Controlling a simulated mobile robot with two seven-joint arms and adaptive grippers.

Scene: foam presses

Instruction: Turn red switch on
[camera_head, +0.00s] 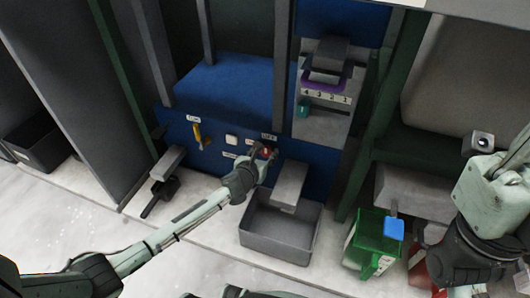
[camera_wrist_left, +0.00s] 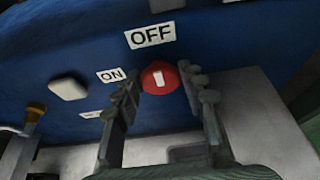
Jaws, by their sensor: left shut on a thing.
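The red switch (camera_wrist_left: 160,77) is a round red knob with a white bar on a blue panel. An OFF label sits above it and an ON label to its left in the left wrist view. The white bar stands nearly upright in that view, towards OFF. My left gripper (camera_head: 264,154) is at the switch, which shows as a small red spot (camera_head: 267,150) in the head view. In the wrist view the left gripper's fingers (camera_wrist_left: 166,97) lie on either side of the knob, shut on it. My right arm shows at the right of the head view, its gripper not visible.
A white button (camera_wrist_left: 68,85) and a yellow handle (camera_head: 198,134) are left of the switch on the panel. A grey bin (camera_head: 270,242) stands below. A green box (camera_head: 372,241) with a blue part is at the lower right. Green posts flank the machine.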

